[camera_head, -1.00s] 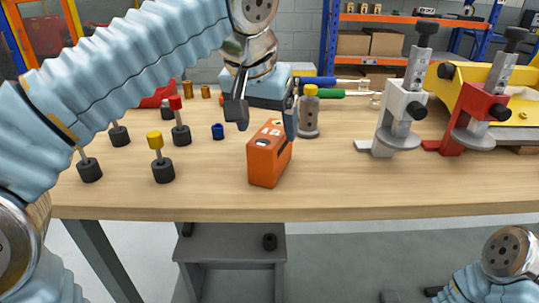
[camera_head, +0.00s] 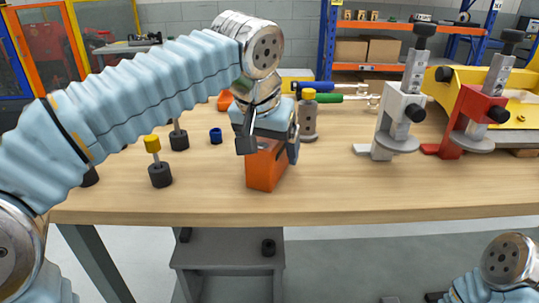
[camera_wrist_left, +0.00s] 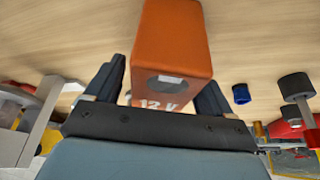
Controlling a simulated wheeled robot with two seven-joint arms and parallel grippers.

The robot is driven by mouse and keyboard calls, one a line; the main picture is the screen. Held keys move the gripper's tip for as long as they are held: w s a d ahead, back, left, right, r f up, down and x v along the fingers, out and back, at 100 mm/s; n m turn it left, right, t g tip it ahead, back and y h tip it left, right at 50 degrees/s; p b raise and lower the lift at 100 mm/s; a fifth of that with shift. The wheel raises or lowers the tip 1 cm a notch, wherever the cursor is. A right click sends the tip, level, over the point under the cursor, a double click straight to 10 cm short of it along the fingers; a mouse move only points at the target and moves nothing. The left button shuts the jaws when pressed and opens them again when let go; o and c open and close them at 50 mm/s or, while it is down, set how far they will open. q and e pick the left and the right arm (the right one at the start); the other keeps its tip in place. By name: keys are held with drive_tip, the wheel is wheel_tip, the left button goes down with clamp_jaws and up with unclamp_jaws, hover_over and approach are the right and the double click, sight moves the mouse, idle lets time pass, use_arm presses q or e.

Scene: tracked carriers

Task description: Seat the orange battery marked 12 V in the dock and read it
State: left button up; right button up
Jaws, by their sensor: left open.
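The orange battery (camera_head: 264,170) stands upright on the wooden bench near its front edge. Its upper part is hidden behind my left gripper (camera_head: 270,146) in the head view. In the left wrist view the battery (camera_wrist_left: 172,45) shows the mark 12 V, and its marked end lies between the two fingers of the left gripper (camera_wrist_left: 160,90). The fingers are apart, with a gap visible beside the battery. My right arm shows at the bottom right; its gripper is not clear at the frame edge. I cannot make out a dock.
A white clamp stand (camera_head: 398,110) and a red one (camera_head: 478,115) stand at the right. A grey bottle-like part with a yellow top (camera_head: 308,115) stands close behind the battery. A yellow-topped post (camera_head: 158,165) and a blue ring (camera_head: 216,134) are to the left. The front right bench is clear.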

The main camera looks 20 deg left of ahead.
use_arm(q)
drive_tip(key=shift+f, duration=0.2)
clamp_jaws()
idle(0.6)
drive_tip(key=shift+r, duration=0.15)
